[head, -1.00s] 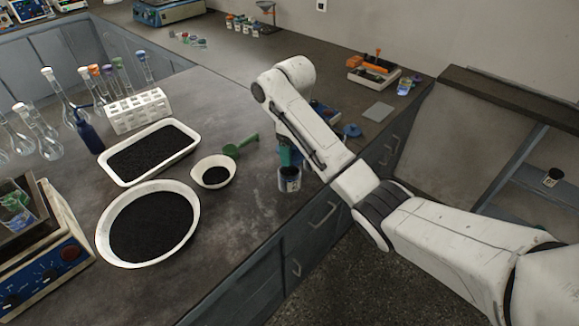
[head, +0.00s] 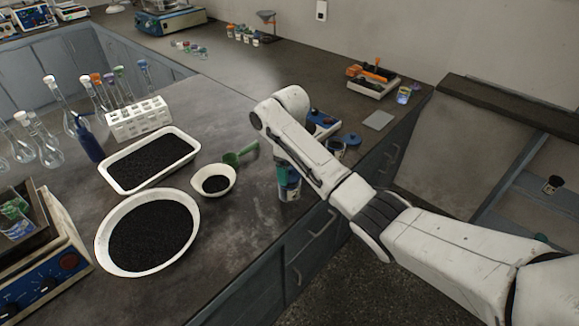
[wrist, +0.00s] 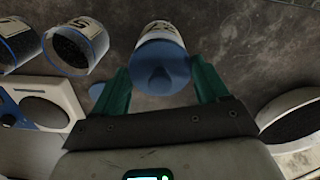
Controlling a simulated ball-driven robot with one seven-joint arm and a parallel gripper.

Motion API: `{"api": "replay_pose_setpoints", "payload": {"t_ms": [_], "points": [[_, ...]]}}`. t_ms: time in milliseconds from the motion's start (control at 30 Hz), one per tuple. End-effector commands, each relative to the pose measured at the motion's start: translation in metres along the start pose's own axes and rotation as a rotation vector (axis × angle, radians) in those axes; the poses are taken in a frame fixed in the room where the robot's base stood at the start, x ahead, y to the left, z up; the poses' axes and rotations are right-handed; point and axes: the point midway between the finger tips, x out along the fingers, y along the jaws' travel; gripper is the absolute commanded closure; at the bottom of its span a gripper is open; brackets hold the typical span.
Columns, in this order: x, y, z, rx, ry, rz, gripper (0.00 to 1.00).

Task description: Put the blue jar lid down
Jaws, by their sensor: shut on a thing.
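My gripper (wrist: 161,82) has green fingers, shut on the blue jar lid (wrist: 160,70), which has a raised knob. In the wrist view the lid lies in line with the top of a labelled jar (wrist: 160,29); I cannot tell whether it is seated or just above. In the head view my gripper (head: 284,172) is at the top of that jar (head: 290,190), which stands upright on the bench near its front edge. My arm hides part of the gripper and lid.
Left of the jar are a green scoop (head: 238,156), a small bowl (head: 215,194), a large round pan (head: 105,243) and a rectangular tray (head: 113,182). Two open jars (wrist: 75,47) of dark grains and another blue lid (head: 352,139) are close by. The bench in front is clear.

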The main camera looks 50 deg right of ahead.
Motion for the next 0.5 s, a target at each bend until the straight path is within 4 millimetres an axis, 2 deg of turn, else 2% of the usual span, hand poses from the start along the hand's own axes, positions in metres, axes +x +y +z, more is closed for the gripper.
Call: {"api": "replay_pose_setpoints", "payload": {"t_ms": [200,233,467,500], "points": [[0.0061,-0.0003,0.0001,-0.001,0.0,-0.001,0.55],[0.0055,-0.0002,0.0001,-0.001,0.0,-0.001,0.23],[0.0053,-0.0001,0.0001,0.0,0.0,0.0,0.01],[0.0052,0.0,0.0001,0.0,0.0,0.0,0.0]]}}
